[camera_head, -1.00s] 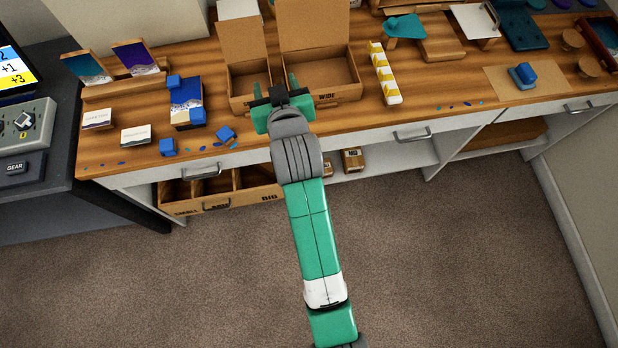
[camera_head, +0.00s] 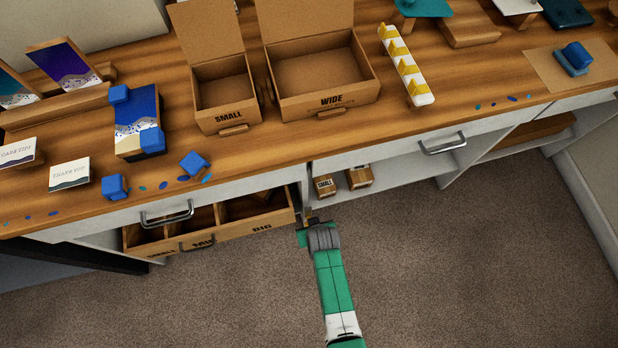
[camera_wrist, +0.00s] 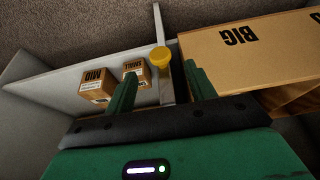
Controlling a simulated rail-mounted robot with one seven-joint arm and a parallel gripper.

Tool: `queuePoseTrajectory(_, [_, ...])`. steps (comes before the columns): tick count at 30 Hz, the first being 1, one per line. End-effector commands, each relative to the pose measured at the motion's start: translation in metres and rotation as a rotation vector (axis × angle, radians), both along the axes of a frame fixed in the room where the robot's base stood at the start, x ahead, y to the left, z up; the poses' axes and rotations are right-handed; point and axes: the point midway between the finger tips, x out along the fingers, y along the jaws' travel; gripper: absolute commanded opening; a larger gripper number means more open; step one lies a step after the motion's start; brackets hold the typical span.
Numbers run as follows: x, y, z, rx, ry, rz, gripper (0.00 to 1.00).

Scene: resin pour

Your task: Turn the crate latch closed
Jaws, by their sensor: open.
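The knob is between and just beyond the tips of my gripper (camera_wrist: 160,72), which is open with one green finger on each side. I cannot tell if a finger touches it. The crate (camera_head: 262,222), with SMALL, MID and BIG marked on its front, sticks out from under the workbench in the head view. Its BIG face also shows in the wrist view (camera_wrist: 275,50). My gripper (camera_head: 304,228) is at the crate's right front end there.
Small boxes (camera_head: 359,176) sit on the open shelf (camera_head: 400,160) right of the crate. Drawer handles (camera_head: 167,213) stick out above. Open cardboard boxes (camera_head: 318,90), blue blocks (camera_head: 114,187) and a yellow-and-white rack (camera_head: 408,68) stand on the wooden bench top. The carpet (camera_head: 450,270) in front is clear.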

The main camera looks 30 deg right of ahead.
Motion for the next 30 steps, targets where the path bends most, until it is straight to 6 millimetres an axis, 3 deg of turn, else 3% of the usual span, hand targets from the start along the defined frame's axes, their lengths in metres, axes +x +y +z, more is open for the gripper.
queuePoseTrajectory(3, [0.01, -0.003, -0.027, -0.002, -0.001, 0.001, 0.55])
queuePoseTrajectory(9, [0.023, -0.005, -0.059, -0.002, -0.003, 0.001, 0.55])
queuePoseTrajectory(21, [0.028, -0.006, -0.065, -0.001, -0.003, 0.0, 0.55])
queuePoseTrajectory(30, [0.028, -0.006, -0.065, -0.002, -0.004, 0.0, 0.0])
